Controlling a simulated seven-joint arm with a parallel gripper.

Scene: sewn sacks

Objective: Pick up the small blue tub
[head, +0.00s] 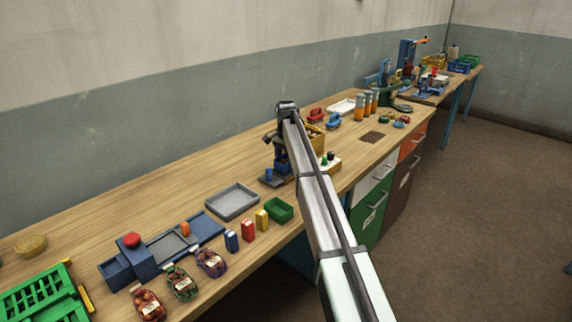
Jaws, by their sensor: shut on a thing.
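My gripper (281,155) is small in the head view, at the far end of my arm over the middle of the bench. It is shut on a small dark blue thing (283,167), which appears to be the small blue tub. My arm and hand hide part of it, and its rim and the finger contact are too small to make out. I cannot tell whether it touches the bench or hangs just above it.
A flat dark piece (270,179) lies just left of the gripper, and a yellow crate (316,138) stands behind my arm. A grey tray (232,201) and a green tub (279,209) sit nearer. The wooden bench (160,200) is clear along the wall.

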